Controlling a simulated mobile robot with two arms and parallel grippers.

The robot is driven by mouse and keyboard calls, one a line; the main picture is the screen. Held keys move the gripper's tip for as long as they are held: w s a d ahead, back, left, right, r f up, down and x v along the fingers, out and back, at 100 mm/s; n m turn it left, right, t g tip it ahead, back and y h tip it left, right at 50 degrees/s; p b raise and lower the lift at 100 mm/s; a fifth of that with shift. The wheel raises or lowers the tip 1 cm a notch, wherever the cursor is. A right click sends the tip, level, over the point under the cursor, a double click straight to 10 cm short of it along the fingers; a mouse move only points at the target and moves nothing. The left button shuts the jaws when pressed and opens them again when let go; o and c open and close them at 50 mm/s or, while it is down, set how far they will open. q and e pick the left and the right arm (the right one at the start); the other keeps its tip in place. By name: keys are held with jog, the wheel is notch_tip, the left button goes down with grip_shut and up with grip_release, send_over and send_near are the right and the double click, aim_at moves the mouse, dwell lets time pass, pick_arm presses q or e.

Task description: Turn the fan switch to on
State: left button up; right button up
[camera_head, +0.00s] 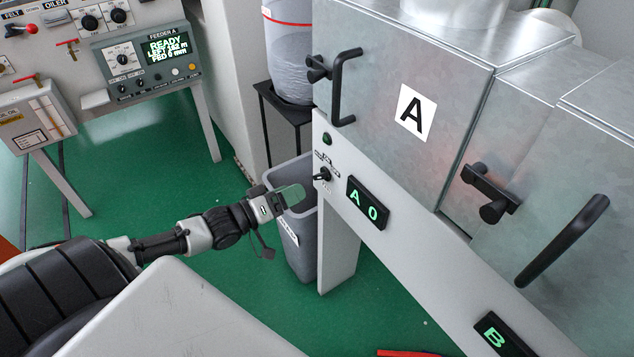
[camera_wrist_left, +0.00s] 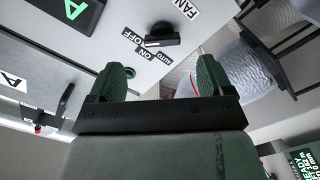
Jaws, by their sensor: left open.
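The fan switch is a black rotary knob (camera_head: 323,174) on the pale front panel below the steel door marked A. In the left wrist view the knob (camera_wrist_left: 162,34) sits beside small labels reading ON, OFF and AUTO, with a FAN label (camera_wrist_left: 187,8) near it. I cannot tell for certain which label the knob points to. My left gripper (camera_head: 292,196) is just left of and below the knob, apart from it. In the left wrist view its two green-padded fingers (camera_wrist_left: 161,78) are spread and empty, with the knob beyond the gap. My right gripper is not in view.
A grey bin (camera_head: 305,245) stands below my left gripper. A lit A 0 display (camera_head: 368,203) is right of the knob, and a green button (camera_head: 327,139) is above it. A black door handle (camera_head: 342,88) juts out higher up. The feeder console (camera_head: 150,60) is at upper left.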

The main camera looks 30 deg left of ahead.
aim_at(317, 179)
pick_arm(q)
jog(key=x, duration=0.8)
jog(key=shift+a, duration=0.15)
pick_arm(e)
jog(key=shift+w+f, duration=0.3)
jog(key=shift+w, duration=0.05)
pick_arm(q)
jog(key=shift+f, duration=0.1)
jog(key=shift+c, duration=0.5)
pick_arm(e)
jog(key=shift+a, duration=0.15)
pick_arm(q)
jog(key=shift+c, duration=1.3)
jog(key=c, duration=0.6)
jog(key=shift+o, duration=0.2)
jog(key=shift+m, duration=0.3)
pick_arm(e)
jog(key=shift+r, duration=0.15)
pick_arm(q)
jog(key=m+p, duration=0.1)
jog(key=m, duration=0.3)
jog(key=shift+a, duration=0.1)
jog(key=shift+m+p, duration=0.65)
jog(key=shift+m, duration=1.45)
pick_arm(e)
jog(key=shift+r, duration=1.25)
